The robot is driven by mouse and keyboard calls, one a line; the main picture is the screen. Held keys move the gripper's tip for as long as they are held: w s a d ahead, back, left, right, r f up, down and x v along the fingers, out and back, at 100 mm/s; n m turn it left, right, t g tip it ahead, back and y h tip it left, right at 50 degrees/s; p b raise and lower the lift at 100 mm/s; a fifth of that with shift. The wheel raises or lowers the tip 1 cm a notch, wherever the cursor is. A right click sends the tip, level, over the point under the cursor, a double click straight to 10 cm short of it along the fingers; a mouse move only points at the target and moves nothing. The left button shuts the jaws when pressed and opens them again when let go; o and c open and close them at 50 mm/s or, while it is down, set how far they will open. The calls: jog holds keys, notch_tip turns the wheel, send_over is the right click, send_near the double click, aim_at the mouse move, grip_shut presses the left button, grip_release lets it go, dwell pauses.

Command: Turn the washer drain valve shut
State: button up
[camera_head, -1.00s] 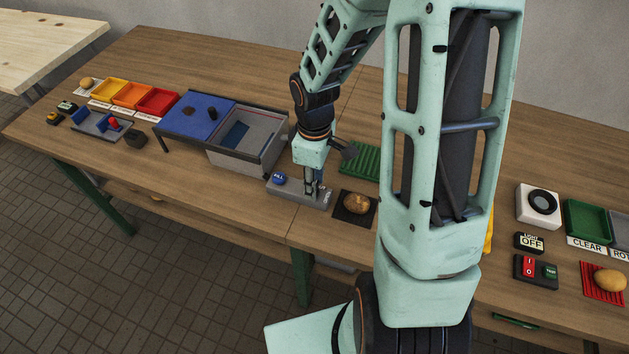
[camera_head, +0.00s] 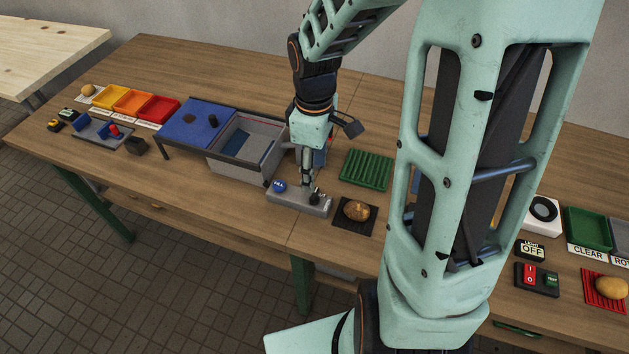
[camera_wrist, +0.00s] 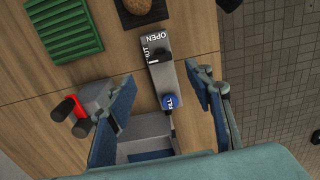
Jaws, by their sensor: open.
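The drain valve is a small black knob (camera_head: 316,196) on a grey panel (camera_head: 285,197) at the table's front edge. In the wrist view the black knob (camera_wrist: 160,57) sits near the white OPEN and SHUT lettering on the panel (camera_wrist: 164,82). Its handle lies slantwise across the panel; I cannot tell surely which label it points to. A blue FILL button (camera_wrist: 170,102) is at the panel's other end, also in the head view (camera_head: 279,186). My gripper (camera_head: 309,183) is above the panel near the knob. In the wrist view its fingers (camera_wrist: 159,74) are spread apart and empty.
The grey washer basin (camera_head: 245,140) stands left of the panel. A potato (camera_head: 356,210) on a dark mat and a green ribbed rack (camera_head: 367,168) lie to the right.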

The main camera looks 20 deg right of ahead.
notch_tip(320, 180, up, 4)
jog(key=shift+r, duration=0.1)
jog(key=shift+d, duration=0.1)
dwell(0.5)
